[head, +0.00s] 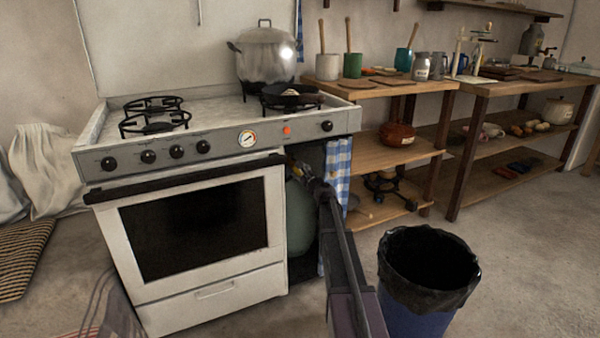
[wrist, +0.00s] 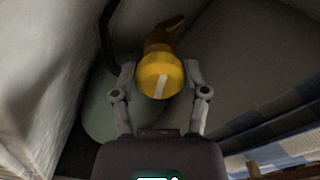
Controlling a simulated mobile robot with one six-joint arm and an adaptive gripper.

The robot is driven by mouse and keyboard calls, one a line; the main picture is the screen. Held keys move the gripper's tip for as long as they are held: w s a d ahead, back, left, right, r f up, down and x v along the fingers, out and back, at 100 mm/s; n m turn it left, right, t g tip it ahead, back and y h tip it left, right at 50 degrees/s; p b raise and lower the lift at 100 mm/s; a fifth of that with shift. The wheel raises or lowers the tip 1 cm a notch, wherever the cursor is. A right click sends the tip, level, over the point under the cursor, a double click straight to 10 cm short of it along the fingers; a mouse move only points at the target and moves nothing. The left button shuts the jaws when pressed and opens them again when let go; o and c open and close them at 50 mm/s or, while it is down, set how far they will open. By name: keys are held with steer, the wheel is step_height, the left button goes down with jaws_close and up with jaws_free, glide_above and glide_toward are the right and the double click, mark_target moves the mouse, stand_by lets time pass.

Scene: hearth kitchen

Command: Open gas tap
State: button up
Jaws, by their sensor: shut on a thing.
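The gas tap shows in the wrist view as a round yellow knob (wrist: 160,75) with a pale stripe on its face, with a brown-orange fitting behind it. My gripper (wrist: 160,82) has a finger on each side of the knob and is shut on it. Below and behind is the pale green gas bottle (wrist: 100,125), which also shows in the head view (head: 299,215) in the open bay right of the oven. In the head view my arm reaches into this bay, and my gripper (head: 312,182) is small and dark there, the knob mostly hidden.
The white stove (head: 190,290) walls the bay on the left. A blue checked curtain (head: 338,172) hangs at its right. A dark hose (wrist: 107,35) runs beside the knob. A lined bin (head: 425,300) stands right of my arm, with wooden shelves (head: 395,152) behind.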

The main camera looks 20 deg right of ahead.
steer(key=n, duration=0.7)
steer(key=shift+w, duration=0.15)
steer(key=n, duration=0.7)
stand_by(0.4)
steer(key=o, duration=1.1)
steer(key=shift+f, duration=0.1)
steer(key=shift+o, duration=0.2)
steer(key=s, duration=1.2)
steer(key=shift+d, duration=0.2)
